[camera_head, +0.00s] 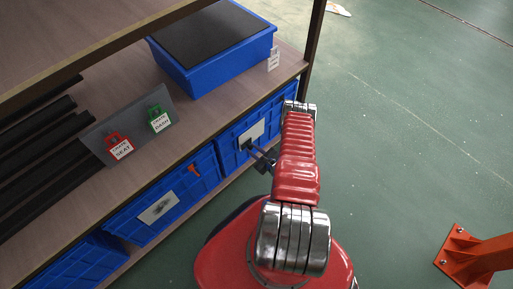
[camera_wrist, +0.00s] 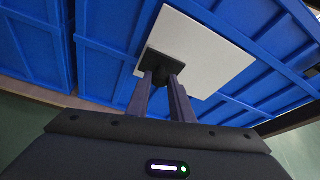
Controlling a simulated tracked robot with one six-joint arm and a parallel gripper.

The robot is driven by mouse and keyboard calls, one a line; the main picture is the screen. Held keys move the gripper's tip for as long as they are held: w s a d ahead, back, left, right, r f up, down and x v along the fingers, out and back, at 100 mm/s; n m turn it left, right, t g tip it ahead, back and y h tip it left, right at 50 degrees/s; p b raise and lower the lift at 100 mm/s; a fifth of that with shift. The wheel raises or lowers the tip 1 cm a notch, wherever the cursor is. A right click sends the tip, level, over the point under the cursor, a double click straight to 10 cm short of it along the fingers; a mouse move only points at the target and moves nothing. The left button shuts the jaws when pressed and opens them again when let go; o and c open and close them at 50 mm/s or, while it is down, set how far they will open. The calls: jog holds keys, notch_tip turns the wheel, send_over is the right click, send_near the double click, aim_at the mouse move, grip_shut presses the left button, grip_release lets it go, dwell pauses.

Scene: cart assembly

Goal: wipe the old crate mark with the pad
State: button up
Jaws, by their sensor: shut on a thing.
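My gripper (camera_head: 258,151) is shut on a small dark pad (camera_wrist: 158,62). In the wrist view the pad lies over the lower left part of a pale label plate (camera_wrist: 205,55) on a blue crate; it looks to be against the plate, though contact is hard to tell. The same plate (camera_head: 251,135) shows in the head view on the right-hand lower crate (camera_head: 228,160). No mark shows on its uncovered part; what is under the pad is hidden. Another pale plate (camera_head: 158,207), on the crate to the left, bears a dark smudge.
A shelf (camera_head: 190,130) above the crates holds a blue bin (camera_head: 212,80), a grey board with red and green tagged locks, and dark bars. An orange tool (camera_head: 193,169) shows at the middle crate. An orange post foot (camera_head: 465,255) stands at right. Green floor between is clear.

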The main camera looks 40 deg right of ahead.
jog(key=shift+w+a, duration=0.1)
jog(key=shift+a, duration=0.65)
jog(key=shift+r, duration=0.1)
jog(key=shift+r, duration=1.4)
jog(key=shift+d, duration=0.1)
jog(key=shift+s+d+f, duration=0.1)
jog(key=shift+d, duration=0.7)
jog(key=shift+s+d+f, duration=0.1)
jog(key=shift+d, duration=0.7)
